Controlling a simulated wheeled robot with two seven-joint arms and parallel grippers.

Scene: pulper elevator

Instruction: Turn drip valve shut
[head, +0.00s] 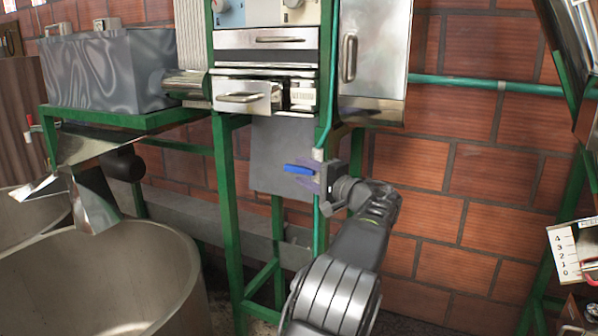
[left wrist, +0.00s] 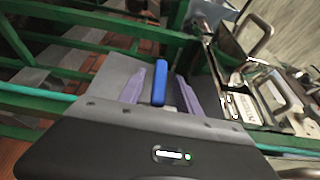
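The drip valve has a blue lever handle (head: 298,169) on a thin green vertical pipe (head: 316,240), below the metal machine. In the head view the handle points left, roughly level and across the pipe. My left gripper (head: 305,178) is at the handle, and its dark body hides part of the valve. In the left wrist view the blue handle (left wrist: 159,82) stands between the two purple fingers of my left gripper (left wrist: 161,88). The fingers are apart, with a visible gap on each side of the handle. My right gripper is not in view.
The steel machine with a drawer (head: 250,97) and a door (head: 375,60) is above the gripper. Green frame legs (head: 228,220) and a grey panel (head: 268,150) are close by. A large metal vat (head: 100,285) stands at lower left. A brick wall (head: 450,220) is behind.

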